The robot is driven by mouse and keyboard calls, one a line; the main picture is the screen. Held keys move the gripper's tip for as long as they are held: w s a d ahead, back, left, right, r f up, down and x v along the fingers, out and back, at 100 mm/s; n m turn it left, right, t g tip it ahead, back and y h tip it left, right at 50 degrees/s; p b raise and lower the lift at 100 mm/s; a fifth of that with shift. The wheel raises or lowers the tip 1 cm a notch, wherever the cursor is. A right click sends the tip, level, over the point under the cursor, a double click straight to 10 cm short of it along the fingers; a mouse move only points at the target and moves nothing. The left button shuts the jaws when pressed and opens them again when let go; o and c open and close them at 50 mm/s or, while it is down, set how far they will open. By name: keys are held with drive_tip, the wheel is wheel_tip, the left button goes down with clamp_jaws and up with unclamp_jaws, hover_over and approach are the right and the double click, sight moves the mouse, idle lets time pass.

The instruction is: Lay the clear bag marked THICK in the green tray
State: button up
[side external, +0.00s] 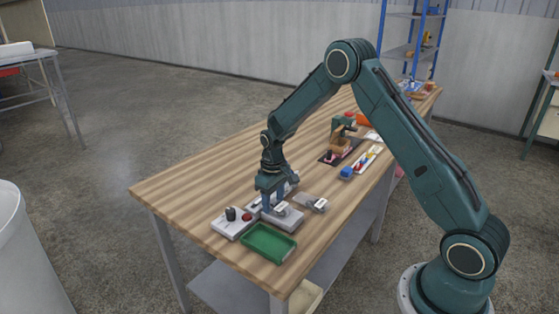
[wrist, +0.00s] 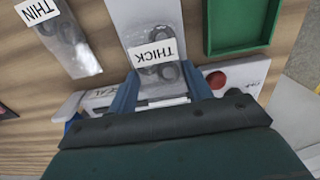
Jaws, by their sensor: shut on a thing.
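The clear bag marked THICK (wrist: 157,72) has a white label and dark rings inside. In the wrist view it lies between the two blue fingers of my gripper (wrist: 160,78), which is shut on it. In the side view my gripper (side external: 270,207) points down at the bag, low over a grey plate (side external: 290,222); I cannot tell whether the bag is clear of the plate. The green tray (side external: 268,243) sits at the near table corner, beside the plate, and looks empty. Part of the tray (wrist: 240,48) also shows at upper right in the wrist view.
A clear bag marked THIN (wrist: 70,40) lies on the wood beside the plate; it also shows in the side view (side external: 312,203). A panel with a red button (wrist: 218,80) and a black knob stands close to my gripper. Tools and a blue block (side external: 346,172) lie farther back.

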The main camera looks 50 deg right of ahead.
sight(274, 203)
wheel_tip(274, 203, up, 20)
idle(0.8)
idle(0.5)
drive_tip(key=s+a+f, duration=0.2)
drive_tip(key=a+f, duration=0.1)
drive_tip(key=f, duration=0.2)
drive_tip(key=s+a+f, duration=0.3)
drive_tip(key=a+f, duration=0.1)
drive_tip(key=f, duration=0.2)
drive_tip(key=s+a+f, duration=0.3)
drive_tip(key=f, duration=0.2)
drive_tip(key=shift+s+a+f, duration=0.15)
drive_tip(key=shift+a+f, duration=0.1)
drive_tip(key=shift+r, duration=0.1)
wheel_tip(274, 203, up, 15)
drive_tip(key=w, duration=0.2)
drive_tip(key=f, duration=1.5)
drive_tip(key=shift+s+f, duration=0.2)
